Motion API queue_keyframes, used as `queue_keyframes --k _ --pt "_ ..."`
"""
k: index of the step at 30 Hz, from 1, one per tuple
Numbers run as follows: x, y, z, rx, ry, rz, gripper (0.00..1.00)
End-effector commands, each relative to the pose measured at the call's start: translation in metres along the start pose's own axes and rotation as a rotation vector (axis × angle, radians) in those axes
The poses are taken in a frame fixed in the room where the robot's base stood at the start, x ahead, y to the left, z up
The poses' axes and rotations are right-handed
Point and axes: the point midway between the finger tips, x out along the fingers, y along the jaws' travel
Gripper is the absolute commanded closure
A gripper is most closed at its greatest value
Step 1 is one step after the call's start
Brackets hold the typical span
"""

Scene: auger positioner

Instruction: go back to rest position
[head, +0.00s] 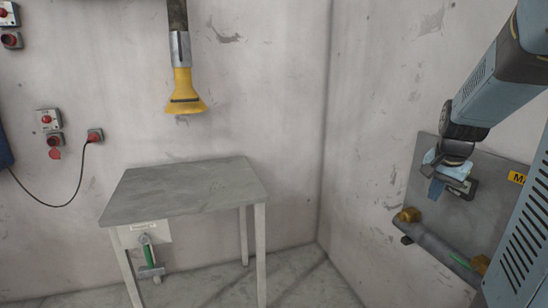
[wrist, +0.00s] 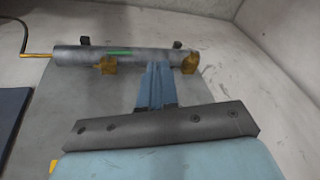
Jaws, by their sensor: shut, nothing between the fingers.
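My gripper (head: 437,188) is at the right in the head view, held in front of a grey panel on the right wall. In the wrist view my gripper (wrist: 155,68) shows two blue fingers close together, shut with nothing between them. A grey metal cylinder (wrist: 75,55) with a green mark and brass-coloured fittings lies across the panel beyond the fingertips. In the head view the cylinder (head: 437,246) is below my gripper. I cannot tell from these views whether the fingertips touch it.
A grey table (head: 185,187) stands at the left, with a green-handled device (head: 149,257) at its front. A yellow nozzle (head: 185,95) hangs above it. Red-and-grey switch boxes (head: 50,121) and a cable are on the left wall. Open floor lies between table and right wall.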

Motion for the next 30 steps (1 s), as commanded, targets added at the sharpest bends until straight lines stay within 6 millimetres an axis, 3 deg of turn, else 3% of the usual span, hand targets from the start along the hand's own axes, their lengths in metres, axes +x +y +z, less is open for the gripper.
queue_keyframes --k 3,10,21,25,30 --pt "-0.028 -0.015 0.034 -0.121 0.014 -0.032 1.0" --pt "-0.072 -0.028 0.099 -0.356 0.041 -0.086 1.0" --pt "-0.119 -0.017 0.197 -0.715 0.096 -0.16 1.0" --pt "-0.127 -0.009 0.219 -0.805 0.113 -0.176 1.0" --pt "-0.13 0.0 0.228 -0.861 0.124 -0.186 1.0"
